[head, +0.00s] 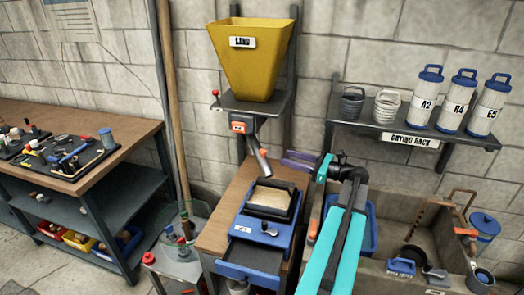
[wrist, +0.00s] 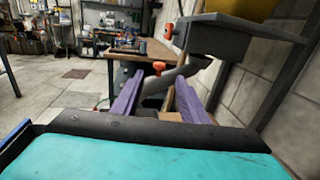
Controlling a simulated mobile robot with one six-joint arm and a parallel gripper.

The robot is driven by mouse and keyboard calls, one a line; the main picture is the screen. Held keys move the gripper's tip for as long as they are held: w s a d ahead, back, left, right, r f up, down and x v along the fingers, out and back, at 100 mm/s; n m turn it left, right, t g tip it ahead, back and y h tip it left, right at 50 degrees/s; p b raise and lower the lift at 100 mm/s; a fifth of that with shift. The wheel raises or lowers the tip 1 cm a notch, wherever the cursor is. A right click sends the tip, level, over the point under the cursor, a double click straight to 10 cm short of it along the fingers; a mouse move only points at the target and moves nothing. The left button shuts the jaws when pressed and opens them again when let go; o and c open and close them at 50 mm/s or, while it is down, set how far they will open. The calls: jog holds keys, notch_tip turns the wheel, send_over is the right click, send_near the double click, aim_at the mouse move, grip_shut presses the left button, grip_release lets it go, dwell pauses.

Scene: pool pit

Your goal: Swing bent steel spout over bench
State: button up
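The bent steel spout (head: 259,160) hangs under the yellow hopper (head: 248,60). In the head view it slants down and right, its lower end near the bench (head: 214,232) and the blue device on it. My gripper (head: 290,160) is just right of the spout, its purple fingers pointing left. In the wrist view my gripper (wrist: 160,85) is open, with its two fingers apart. The grey spout (wrist: 172,80) crosses the view between and beyond the fingertips, with an orange knob (wrist: 158,67) by it. I cannot tell whether either finger touches the spout.
The blue device (head: 262,229) holds a sand-filled dark frame (head: 272,197). A drying rack (head: 400,128) with canisters is on the wall at right, above a stone sink (head: 435,215). The hopper's shelf (wrist: 235,38) hangs close at upper right in the wrist view. A workbench (head: 85,180) stands left.

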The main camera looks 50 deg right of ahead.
aim_at(263, 150)
jog(key=p+x, duration=0.3)
jog(key=x, duration=0.9)
jog(key=shift+w+p, duration=0.1)
jog(key=shift+p, duration=0.2)
jog(key=shift+c, duration=0.5)
grip_shut()
